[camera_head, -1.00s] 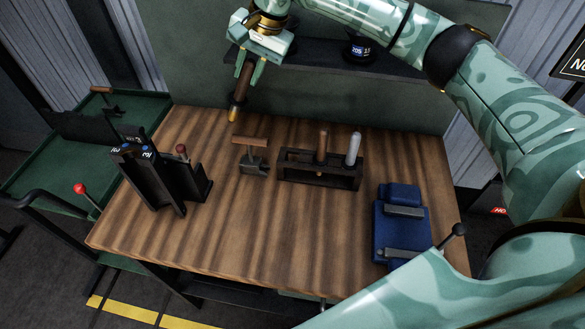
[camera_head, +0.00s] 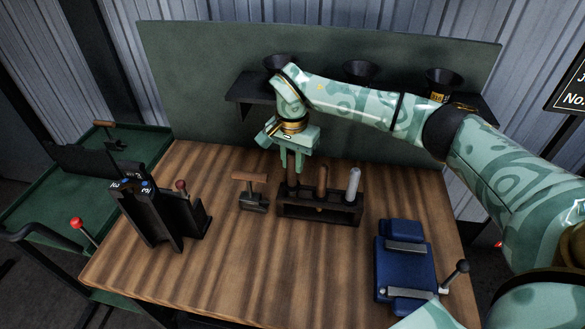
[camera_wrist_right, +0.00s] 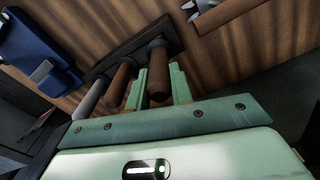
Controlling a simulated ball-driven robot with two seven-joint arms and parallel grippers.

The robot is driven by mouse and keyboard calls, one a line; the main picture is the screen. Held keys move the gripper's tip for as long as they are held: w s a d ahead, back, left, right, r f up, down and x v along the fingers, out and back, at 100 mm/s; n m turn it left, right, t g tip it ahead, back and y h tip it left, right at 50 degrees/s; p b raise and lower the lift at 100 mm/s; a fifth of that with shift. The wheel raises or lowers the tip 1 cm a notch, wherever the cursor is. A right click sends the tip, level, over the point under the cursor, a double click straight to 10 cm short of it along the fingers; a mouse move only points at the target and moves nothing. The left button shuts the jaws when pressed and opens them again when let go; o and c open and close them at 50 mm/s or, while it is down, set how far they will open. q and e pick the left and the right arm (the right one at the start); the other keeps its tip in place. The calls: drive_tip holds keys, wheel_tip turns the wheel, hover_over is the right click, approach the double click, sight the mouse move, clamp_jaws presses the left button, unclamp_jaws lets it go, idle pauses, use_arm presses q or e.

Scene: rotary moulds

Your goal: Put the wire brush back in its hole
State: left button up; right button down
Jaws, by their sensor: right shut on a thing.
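The wire brush (camera_head: 291,180), with a brown handle, is upright at the left end of the dark tool rack (camera_head: 330,215). My right gripper (camera_head: 291,164) is shut on its handle from above. In the right wrist view the brush handle (camera_wrist_right: 158,80) sits between the fingers of the right gripper (camera_wrist_right: 159,88), and its collar meets the rack (camera_wrist_right: 166,34). The bristle end is hidden, so how deep it sits in the hole cannot be told. My left gripper is not in view.
A brown-handled tool (camera_head: 322,181) and a grey-handled tool (camera_head: 353,183) stand in the rack beside the brush. A wooden-handled tool (camera_head: 252,190) lies left of the rack. A black stand (camera_head: 150,210) is further left, a blue vise (camera_head: 403,255) at right. The front tabletop is clear.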

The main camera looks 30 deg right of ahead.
drive_tip(key=shift+f, duration=1.05)
drive_tip(key=shift+f, duration=0.3)
drive_tip(key=c, duration=1.2)
unclamp_jaws()
drive_tip(key=shift+c, duration=0.2)
wheel_tip(320, 180, up, 13)
drive_tip(key=shift+f+p, duration=0.15)
drive_tip(key=shift+p, duration=0.4)
